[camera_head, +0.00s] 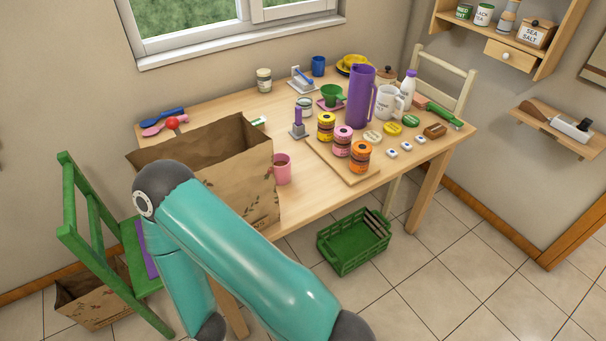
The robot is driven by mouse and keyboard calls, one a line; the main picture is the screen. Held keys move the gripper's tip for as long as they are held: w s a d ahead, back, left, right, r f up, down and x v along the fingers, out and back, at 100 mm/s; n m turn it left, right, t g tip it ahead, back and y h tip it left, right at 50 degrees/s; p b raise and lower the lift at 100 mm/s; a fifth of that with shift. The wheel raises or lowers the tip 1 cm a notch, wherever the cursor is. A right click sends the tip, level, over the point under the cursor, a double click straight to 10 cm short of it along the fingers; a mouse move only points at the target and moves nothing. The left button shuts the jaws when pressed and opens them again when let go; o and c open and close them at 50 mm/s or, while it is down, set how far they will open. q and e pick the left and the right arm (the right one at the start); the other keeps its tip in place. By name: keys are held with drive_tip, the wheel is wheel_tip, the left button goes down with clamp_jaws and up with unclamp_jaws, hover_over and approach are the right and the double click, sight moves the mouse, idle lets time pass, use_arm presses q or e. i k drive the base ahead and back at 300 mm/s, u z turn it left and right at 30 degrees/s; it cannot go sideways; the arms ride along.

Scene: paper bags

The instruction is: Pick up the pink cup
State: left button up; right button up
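The pink cup (284,171) stands upright on the wooden table, close to its front edge. It is just right of a large open paper bag (247,185), and its handle points left toward the bag. The cup's rim and most of its front are in plain view. Neither of my grippers is in view. One of my teal arms crosses the lower left of the picture, in front of the lower part of the bag, and its end is out of the frame.
Right of the cup is a wooden board (318,152) with several coloured jars. A purple pitcher (358,98), a white mug (388,103) and a green cup (332,95) stand behind. A green chair (90,235) is at left; a green crate (352,243) is on the floor.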

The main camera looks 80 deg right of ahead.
sight(282, 161)
drive_tip(key=z, duration=0.2)
drive_tip(key=k, duration=1.5)
drive_tip(key=z, duration=0.65)
drive_tip(key=i, duration=1)
